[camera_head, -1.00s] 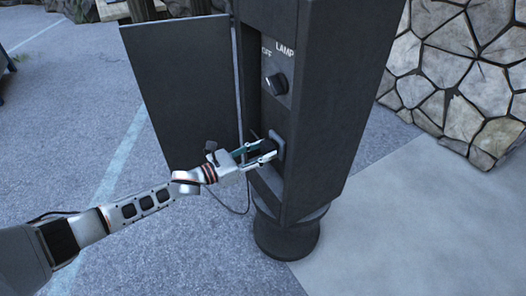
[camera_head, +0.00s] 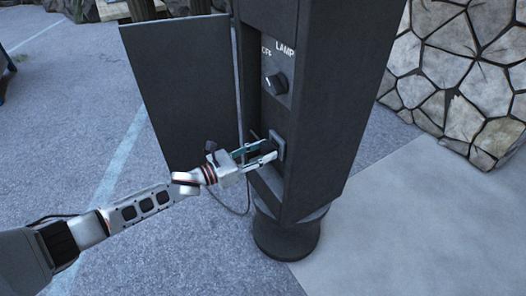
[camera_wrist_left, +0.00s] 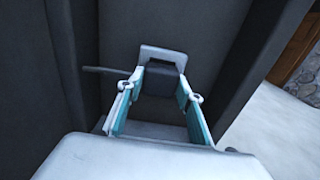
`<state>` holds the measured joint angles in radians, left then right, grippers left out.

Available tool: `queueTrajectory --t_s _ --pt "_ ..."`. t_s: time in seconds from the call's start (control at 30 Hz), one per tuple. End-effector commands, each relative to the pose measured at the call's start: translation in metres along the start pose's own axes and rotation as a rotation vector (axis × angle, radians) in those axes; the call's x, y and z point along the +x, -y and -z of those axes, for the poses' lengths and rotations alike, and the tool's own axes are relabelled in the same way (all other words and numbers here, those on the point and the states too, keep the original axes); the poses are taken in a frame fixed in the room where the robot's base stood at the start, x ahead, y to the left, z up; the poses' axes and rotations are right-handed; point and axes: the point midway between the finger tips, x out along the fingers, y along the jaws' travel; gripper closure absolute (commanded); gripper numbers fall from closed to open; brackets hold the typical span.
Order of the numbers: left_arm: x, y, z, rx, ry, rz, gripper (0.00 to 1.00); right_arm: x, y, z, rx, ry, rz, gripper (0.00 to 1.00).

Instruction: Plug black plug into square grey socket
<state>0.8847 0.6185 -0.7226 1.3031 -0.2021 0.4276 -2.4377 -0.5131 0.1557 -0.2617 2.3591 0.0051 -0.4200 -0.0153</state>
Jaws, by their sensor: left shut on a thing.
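My left gripper (camera_head: 265,152) reaches from the left into the open front of a dark pillar. Its fingers are shut on the black plug (camera_head: 257,147), which also shows between the teal-padded fingers in the left wrist view (camera_wrist_left: 158,82). The square grey socket (camera_head: 279,146) is on the pillar's inner panel, right at the fingertips. In the left wrist view the socket's light grey frame (camera_wrist_left: 148,51) rises behind the plug, and the upper part of its dark opening shows above the plug. I cannot tell how deep the plug sits. My right gripper is out of view.
The pillar (camera_head: 325,110) has an open door (camera_head: 185,90) on the left. A lamp knob (camera_head: 276,84) sits above the socket. A thin cable (camera_head: 243,205) hangs below my gripper. A stone wall (camera_head: 460,80) stands at the right. Paving around the base is clear.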

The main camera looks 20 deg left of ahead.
Motion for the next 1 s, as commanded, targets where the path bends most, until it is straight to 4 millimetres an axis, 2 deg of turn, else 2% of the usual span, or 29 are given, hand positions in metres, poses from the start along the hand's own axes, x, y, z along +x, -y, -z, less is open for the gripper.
queueTrajectory --t_s 0.27,0.77,0.8,0.87,1.0 --pt "0.0014 -0.0001 -0.0009 0.001 0.001 0.000 0.83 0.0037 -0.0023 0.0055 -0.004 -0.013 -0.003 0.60" --pt "0.0101 -0.0002 0.0000 0.000 0.000 0.000 0.83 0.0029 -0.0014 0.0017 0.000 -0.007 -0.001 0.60" --pt "0.0102 -0.0003 -0.0002 0.000 0.000 0.000 0.59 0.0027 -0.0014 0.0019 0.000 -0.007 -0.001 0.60" --pt "0.0101 -0.0004 -0.0006 0.001 0.000 0.000 0.45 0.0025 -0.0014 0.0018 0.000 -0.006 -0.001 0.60" --pt "0.0100 -0.0004 -0.0004 0.001 0.000 0.000 0.45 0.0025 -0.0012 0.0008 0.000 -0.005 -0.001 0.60"
